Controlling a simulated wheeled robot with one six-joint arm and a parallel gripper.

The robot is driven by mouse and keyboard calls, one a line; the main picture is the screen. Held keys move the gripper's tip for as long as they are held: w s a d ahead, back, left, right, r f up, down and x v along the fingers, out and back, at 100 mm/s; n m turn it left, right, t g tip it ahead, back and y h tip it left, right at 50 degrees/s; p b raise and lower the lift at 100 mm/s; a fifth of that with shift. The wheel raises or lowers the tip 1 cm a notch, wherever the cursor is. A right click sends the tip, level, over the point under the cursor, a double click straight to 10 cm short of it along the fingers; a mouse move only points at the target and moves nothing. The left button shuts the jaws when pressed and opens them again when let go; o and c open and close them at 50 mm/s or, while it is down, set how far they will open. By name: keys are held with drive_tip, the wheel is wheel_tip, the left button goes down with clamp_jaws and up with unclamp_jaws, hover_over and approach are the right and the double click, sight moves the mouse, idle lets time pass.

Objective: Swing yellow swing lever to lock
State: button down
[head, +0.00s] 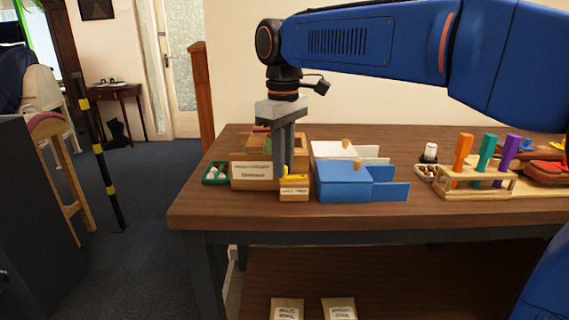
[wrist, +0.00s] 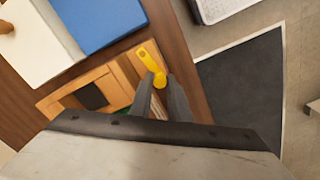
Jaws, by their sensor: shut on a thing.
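The yellow swing lever (wrist: 150,60) is a short flat bar with a dark spot near its far end, lying on a wooden block. In the head view only a small part of the lever (head: 291,177) shows, above a small labelled wooden block (head: 294,194). My gripper (wrist: 166,84) points down and is shut on the lever's near end, which sits between the two grey fingers. In the head view my gripper (head: 284,174) stands in front of the labelled wooden box (head: 252,171) and partly hides it. I cannot tell the lever's exact angle.
A blue box (head: 342,184) and a white box (head: 333,150) stand close to the right of the gripper. A green tray (head: 215,173) is at the left. A wooden rack (head: 473,187) with orange, teal and purple handles stands further right. The table's front edge is near.

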drive_tip(key=shift+w+m, duration=0.5)
drive_tip(key=shift+m, duration=0.7)
drive_tip(key=c, duration=1.7)
unclamp_jaws()
drive_tip(key=shift+o, duration=0.2)
